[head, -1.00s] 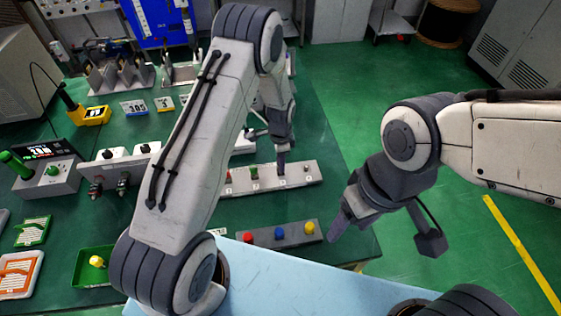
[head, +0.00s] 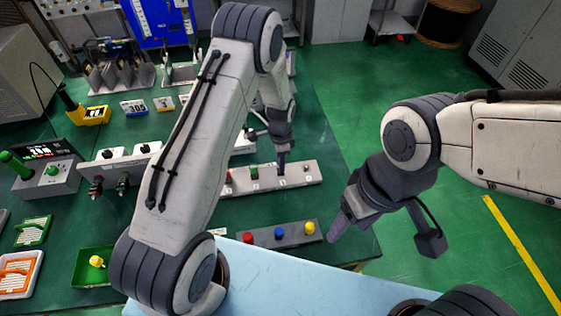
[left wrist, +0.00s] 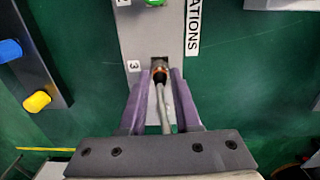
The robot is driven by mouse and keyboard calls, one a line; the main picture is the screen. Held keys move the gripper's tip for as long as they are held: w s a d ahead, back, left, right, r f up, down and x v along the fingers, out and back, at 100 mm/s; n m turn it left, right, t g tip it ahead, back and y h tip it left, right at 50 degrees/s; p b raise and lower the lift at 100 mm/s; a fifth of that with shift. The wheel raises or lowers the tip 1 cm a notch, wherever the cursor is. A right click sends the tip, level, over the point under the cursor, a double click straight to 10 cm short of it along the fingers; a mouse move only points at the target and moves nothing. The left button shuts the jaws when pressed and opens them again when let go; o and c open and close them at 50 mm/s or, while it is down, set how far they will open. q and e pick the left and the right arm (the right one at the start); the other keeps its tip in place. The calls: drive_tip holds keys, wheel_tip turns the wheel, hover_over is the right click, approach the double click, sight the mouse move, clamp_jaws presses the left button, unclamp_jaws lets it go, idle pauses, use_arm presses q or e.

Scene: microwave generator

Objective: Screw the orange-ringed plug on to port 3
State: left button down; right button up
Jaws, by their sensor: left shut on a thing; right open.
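The plug with the orange ring (left wrist: 159,67) is held between the purple fingers of my left gripper (left wrist: 160,85), with its grey cable running back between them. It stands at the socket beside the label 3 (left wrist: 133,66) on the grey port strip (left wrist: 147,38). I cannot tell whether its thread is engaged. In the head view my left gripper (head: 282,168) points down at the right part of the port strip (head: 310,174); the plug is hidden there.
A strip with red, blue and yellow knobs (head: 265,237) lies nearer me. A green tray (head: 90,280) holds a yellow part. A meter box with a green knob (head: 50,170) stands left.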

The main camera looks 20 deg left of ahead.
use_arm(q)
drive_tip(key=shift+f+b, duration=0.4)
drive_tip(key=shift+f, duration=0.15)
drive_tip(key=c, duration=0.5)
unclamp_jaws()
drive_tip(key=shift+c, duration=0.2)
wheel_tip(320, 180, up, 10)
drive_tip(key=shift+f+b, duration=0.2)
drive_tip(key=shift+b, duration=0.8)
drive_tip(key=shift+r, duration=0.45)
